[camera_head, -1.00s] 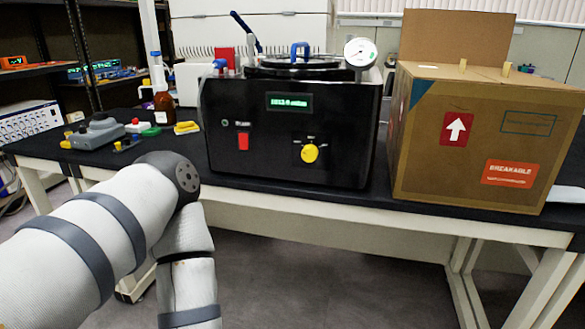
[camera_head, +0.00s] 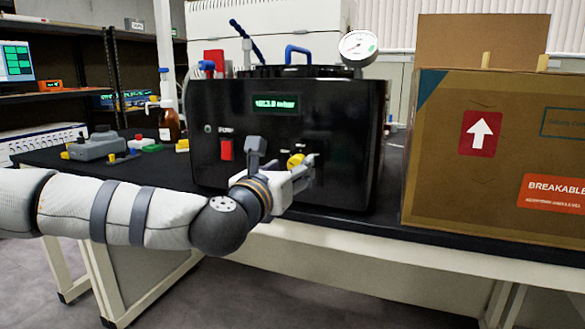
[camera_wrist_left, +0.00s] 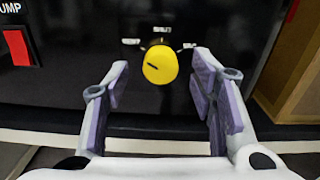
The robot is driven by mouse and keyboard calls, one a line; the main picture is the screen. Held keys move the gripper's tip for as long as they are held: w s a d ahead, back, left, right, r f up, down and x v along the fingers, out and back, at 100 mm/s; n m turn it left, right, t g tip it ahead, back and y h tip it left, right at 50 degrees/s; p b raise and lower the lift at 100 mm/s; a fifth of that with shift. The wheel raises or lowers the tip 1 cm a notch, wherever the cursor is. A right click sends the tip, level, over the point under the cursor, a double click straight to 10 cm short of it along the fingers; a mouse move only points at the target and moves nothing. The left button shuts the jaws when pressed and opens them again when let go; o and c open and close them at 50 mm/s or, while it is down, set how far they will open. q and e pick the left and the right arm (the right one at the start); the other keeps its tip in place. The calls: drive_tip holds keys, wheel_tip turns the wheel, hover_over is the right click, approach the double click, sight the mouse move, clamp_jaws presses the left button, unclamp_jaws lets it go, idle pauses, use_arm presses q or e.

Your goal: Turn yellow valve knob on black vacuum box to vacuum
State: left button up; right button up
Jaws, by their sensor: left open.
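The black vacuum box (camera_head: 340,110) stands on the bench with a lit green display on its front. Its yellow valve knob (camera_head: 296,160) is partly hidden by my left gripper (camera_head: 283,162). In the left wrist view the knob (camera_wrist_left: 160,64) sits centred between the two fingers, just beyond their tips, with clear gaps on both sides. A short dark mark on it lies slanted, on its left half. Small white labels sit around the knob, too blurred to read surely. My left gripper is open and empty. My right gripper is not in view.
A red pump switch (camera_head: 226,149) is on the box front, left of the knob. A large cardboard box (camera_head: 450,190) stands close on the right. A pressure gauge (camera_head: 358,47) rises above the box. Small items and a brown bottle (camera_head: 169,125) are at the left.

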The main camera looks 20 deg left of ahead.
use_arm(q)
drive_tip(key=shift+w+d, duration=0.1)
drive_tip(key=shift+w, duration=1.15)
drive_tip(key=c, duration=1.1)
drive_tip(key=shift+c, duration=0.2)
